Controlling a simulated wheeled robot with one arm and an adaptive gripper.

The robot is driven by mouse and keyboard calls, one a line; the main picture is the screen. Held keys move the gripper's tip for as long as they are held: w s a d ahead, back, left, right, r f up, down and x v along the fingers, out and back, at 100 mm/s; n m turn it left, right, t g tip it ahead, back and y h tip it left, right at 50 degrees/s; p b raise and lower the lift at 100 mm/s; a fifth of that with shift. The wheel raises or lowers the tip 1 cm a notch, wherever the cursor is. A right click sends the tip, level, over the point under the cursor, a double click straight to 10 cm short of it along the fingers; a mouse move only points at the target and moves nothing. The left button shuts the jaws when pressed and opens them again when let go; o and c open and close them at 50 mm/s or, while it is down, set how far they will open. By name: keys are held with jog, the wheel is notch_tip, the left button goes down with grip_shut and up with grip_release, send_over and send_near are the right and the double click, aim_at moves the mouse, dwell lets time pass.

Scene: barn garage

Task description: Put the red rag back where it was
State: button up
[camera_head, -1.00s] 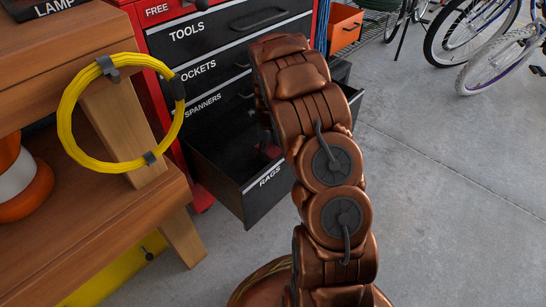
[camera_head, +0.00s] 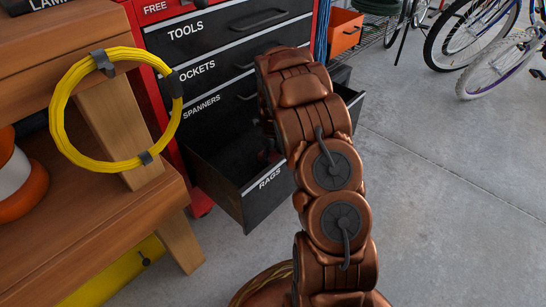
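A drawer labelled RAGS (camera_head: 262,192) stands pulled open at the bottom of a red and black tool chest (camera_head: 222,45). Part of its dark inside shows, and my arm covers its right part. A small dark red patch shows inside the drawer beside my arm; I cannot tell whether it is the red rag. My copper-coloured arm reaches up over the drawer, and its far end points toward the chest. My gripper is hidden behind the arm, so its state does not show.
A wooden bench (camera_head: 95,215) stands at the left with a yellow cable coil (camera_head: 64,95) hanging on it and an orange and white object (camera_head: 20,185) on its shelf. An orange bin (camera_head: 344,28) and bicycles (camera_head: 470,35) stand at the back. Concrete floor (camera_head: 450,190) at the right is clear.

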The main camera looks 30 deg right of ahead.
aim_at(273, 157)
jog(key=o, duration=0.4)
notch_tip(273, 157, up, 8)
jog(key=p, duration=0.2)
jog(key=shift+p, duration=0.4)
jog(key=shift+f, duration=0.1)
dwell(0.4)
